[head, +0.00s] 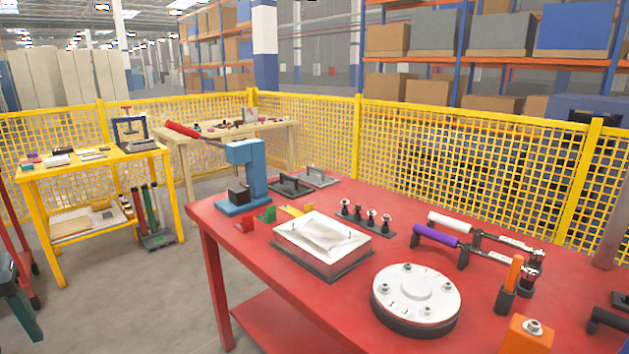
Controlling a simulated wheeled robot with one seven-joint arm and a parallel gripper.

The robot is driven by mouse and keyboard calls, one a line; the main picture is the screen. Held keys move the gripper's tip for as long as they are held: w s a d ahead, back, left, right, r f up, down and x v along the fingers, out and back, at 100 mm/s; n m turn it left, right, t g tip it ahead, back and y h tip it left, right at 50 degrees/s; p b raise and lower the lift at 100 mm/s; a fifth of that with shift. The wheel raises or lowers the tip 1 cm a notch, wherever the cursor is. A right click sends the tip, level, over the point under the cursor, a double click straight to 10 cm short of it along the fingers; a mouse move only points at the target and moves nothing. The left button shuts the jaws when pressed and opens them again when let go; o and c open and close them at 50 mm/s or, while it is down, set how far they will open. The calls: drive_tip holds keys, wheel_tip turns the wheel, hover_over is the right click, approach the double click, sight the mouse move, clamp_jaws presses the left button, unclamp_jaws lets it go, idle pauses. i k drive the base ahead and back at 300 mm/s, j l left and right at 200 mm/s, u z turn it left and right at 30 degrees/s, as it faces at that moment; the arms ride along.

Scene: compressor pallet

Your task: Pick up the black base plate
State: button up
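Several dark plates show on the red table (350,210) in the head view, and I cannot tell for sure which one is the black base plate. A flat black plate with a raised handle (290,187) lies near the back edge, beside a grey plate with a similar handle (318,178). Another dark plate (336,270) shows as a thin rim under a silver block, which covers most of it. My gripper is not clearly in view.
A blue press (245,175) stands at the table's left corner. A round silver disc (416,290) on a black base sits at the front. Yellow mesh fencing (450,150) runs behind.

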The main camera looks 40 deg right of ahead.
sight(289, 187)
drive_tip(key=i+l, duration=0.15)
drive_tip(key=i, duration=0.45)
drive_tip(key=i+l, duration=0.2)
drive_tip(key=i, duration=0.45)
drive_tip(key=i+l, duration=0.15)
drive_tip(key=i, duration=0.45)
drive_tip(key=i+z, duration=0.15)
drive_tip(key=i, duration=0.35)
drive_tip(key=i+z, duration=0.15)
drive_tip(key=i, duration=0.3)
drive_tip(key=i+j+z, duration=0.15)
drive_tip(key=i, duration=0.35)
drive_tip(key=i+j+z, duration=0.15)
drive_tip(key=i, duration=0.3)
drive_tip(key=i+l+z, duration=0.25)
drive_tip(key=z, duration=0.2)
drive_tip(key=i+z, duration=1.15)
drive_tip(key=z, duration=0.15)
drive_tip(key=i+j+z, duration=0.3)
drive_tip(key=z, duration=0.15)
drive_tip(key=i+j+z, duration=0.15)
drive_tip(key=i+z, duration=0.3)
drive_tip(key=i+j+z, duration=0.4)
drive_tip(key=i, duration=0.15)
drive_tip(key=i+j+z, duration=0.45)
